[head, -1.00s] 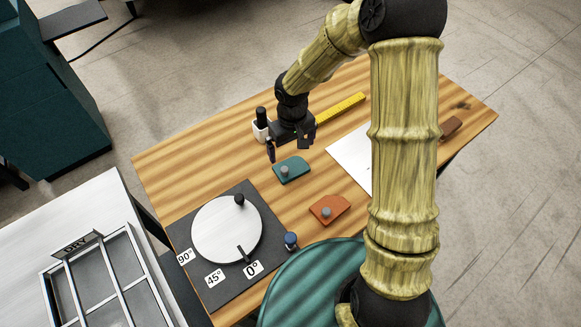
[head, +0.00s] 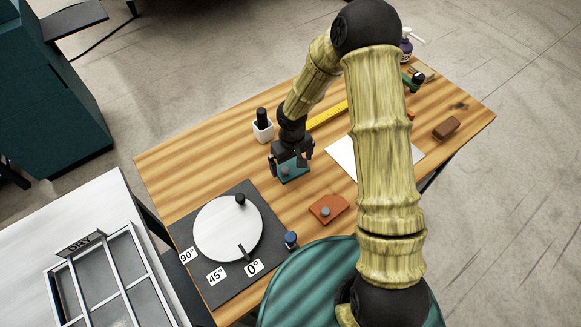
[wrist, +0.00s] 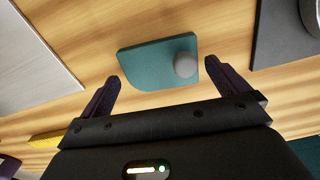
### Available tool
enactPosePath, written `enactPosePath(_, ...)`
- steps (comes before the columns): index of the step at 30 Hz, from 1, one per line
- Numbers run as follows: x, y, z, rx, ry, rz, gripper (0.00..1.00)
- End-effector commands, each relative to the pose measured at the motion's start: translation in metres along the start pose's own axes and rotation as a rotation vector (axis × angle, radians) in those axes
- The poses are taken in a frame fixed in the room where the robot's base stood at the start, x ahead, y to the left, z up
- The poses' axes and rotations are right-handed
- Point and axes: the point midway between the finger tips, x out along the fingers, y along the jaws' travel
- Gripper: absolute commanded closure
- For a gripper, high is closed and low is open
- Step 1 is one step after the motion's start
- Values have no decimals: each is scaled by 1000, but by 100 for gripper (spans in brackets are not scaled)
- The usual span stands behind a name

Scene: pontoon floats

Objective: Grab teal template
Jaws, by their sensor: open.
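The teal template (head: 293,175) is a flat plate with a grey round knob, lying on the wooden table in the head view. It also shows whole in the wrist view (wrist: 145,62), with its knob at its right side. My gripper (head: 290,165) is above the template and partly covers it in the head view. In the wrist view my gripper (wrist: 165,88) is open and empty, with one finger to each side of the template's near edge. The fingers appear apart from the knob.
An orange template (head: 328,209) with a grey knob lies nearby. A dark board with a white turntable (head: 227,230) and a blue-topped knob (head: 290,238) are at the left front. A white pot (head: 263,131), yellow ruler (head: 328,115), white sheet (head: 342,153) and brown block (head: 446,129) are also on the table.

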Motion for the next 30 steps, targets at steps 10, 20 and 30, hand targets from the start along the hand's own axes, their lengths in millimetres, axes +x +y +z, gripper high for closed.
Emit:
enactPosePath(10, 20, 1, 0, 1, 1, 1, 0)
enactPosePath(20, 20, 1, 0, 2, 1, 1, 0)
enactPosePath(30, 19, 1, 0, 2, 1, 1, 34)
